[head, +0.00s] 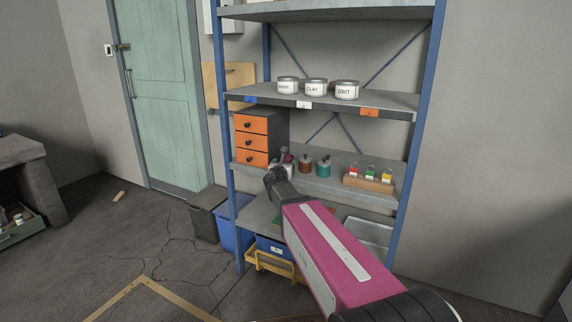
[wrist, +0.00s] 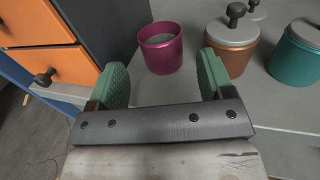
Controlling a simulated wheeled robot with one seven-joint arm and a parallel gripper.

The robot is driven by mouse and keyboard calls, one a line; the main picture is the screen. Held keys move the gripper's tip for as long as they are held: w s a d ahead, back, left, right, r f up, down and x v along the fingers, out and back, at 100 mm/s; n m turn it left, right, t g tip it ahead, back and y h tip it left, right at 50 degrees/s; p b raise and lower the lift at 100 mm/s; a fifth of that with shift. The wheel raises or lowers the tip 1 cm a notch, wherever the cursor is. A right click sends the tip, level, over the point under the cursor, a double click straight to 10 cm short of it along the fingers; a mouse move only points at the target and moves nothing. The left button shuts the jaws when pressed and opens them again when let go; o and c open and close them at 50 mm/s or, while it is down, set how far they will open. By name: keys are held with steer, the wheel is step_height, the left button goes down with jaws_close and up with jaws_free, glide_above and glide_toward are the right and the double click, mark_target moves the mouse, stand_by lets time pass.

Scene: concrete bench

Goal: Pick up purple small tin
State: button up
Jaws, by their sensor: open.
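The purple small tin (wrist: 160,50) stands on the shelf in the wrist view. It is open at the top, with no lid on it, and its inside shows. My gripper (wrist: 163,80) is open, its two green-padded fingers spread apart. The tin lies ahead of the fingers, roughly centred between them, and nothing is between the pads. In the head view the tin (head: 287,157) is small and partly hidden behind my gripper (head: 276,176), whose finger state is hard to see there.
A copper tin (wrist: 232,45) with a black-knobbed lid stands close to the right finger, with a teal tin (wrist: 298,55) beyond it. An orange-drawer cabinet (wrist: 40,62) stands left. Labelled tins (head: 316,88) are on the shelf above.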

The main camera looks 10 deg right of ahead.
mark_target(289, 155)
steer(key=x, duration=0.4)
steer(key=shift+w+d, duration=0.1)
steer(key=shift+w, duration=0.15)
steer(key=x, duration=0.5)
steer(key=shift+f, duration=0.35)
steer(key=c, duration=0.8)
